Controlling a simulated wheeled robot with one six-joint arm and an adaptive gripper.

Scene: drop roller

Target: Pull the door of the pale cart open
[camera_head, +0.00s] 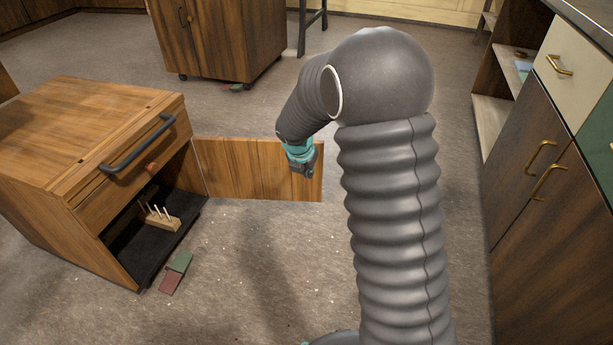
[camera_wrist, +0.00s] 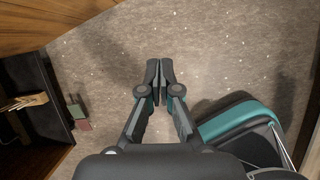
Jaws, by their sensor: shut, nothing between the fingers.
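The pale wooden cart (camera_head: 90,125) stands at the left, with a dark grey handle on its drawer front. Its door (camera_head: 245,168) is swung wide open, sticking out to the right from the cart's far side, and the lower compartment is exposed. In the wrist view the door's wood (camera_wrist: 70,14) fills the upper left corner. My gripper (camera_head: 303,172) is by the door's free end, on the near side in the picture; I cannot tell whether it touches. In the wrist view my gripper (camera_wrist: 160,72) is shut and empty, its fingertips together over the floor.
A wooden peg block (camera_head: 162,220) sits inside the cart. A green block (camera_head: 180,262) and a red block (camera_head: 170,283) lie on the floor before it. A darker cart (camera_head: 222,38) stands behind. Cabinets (camera_head: 550,200) line the right. Floor between is clear.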

